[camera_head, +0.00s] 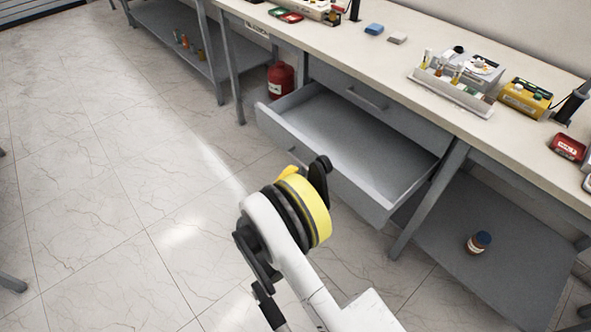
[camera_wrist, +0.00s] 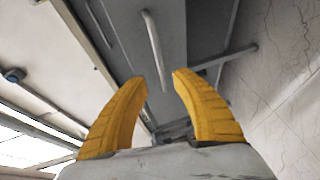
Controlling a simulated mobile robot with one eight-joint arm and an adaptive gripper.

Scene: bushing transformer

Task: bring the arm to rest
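My gripper (camera_wrist: 160,76) shows in the wrist view with two yellow fingers. The fingertips are apart and nothing is held between them. A long pale drawer handle (camera_wrist: 153,48) on a grey front lies beyond the fingertips. I cannot tell whether the fingers touch it. In the head view my white arm with its yellow and black joint reaches up from the bottom, in front of the open drawer. A small yellow part beside that joint may be a finger, but the gripper is mostly hidden there.
The grey drawer (camera_head: 345,137) under the workbench (camera_head: 440,54) is pulled out and looks empty. A closed drawer (camera_head: 365,98) is above it. A red container (camera_head: 280,80) stands on the floor. A brown bottle (camera_head: 478,242) stands on the lower shelf.

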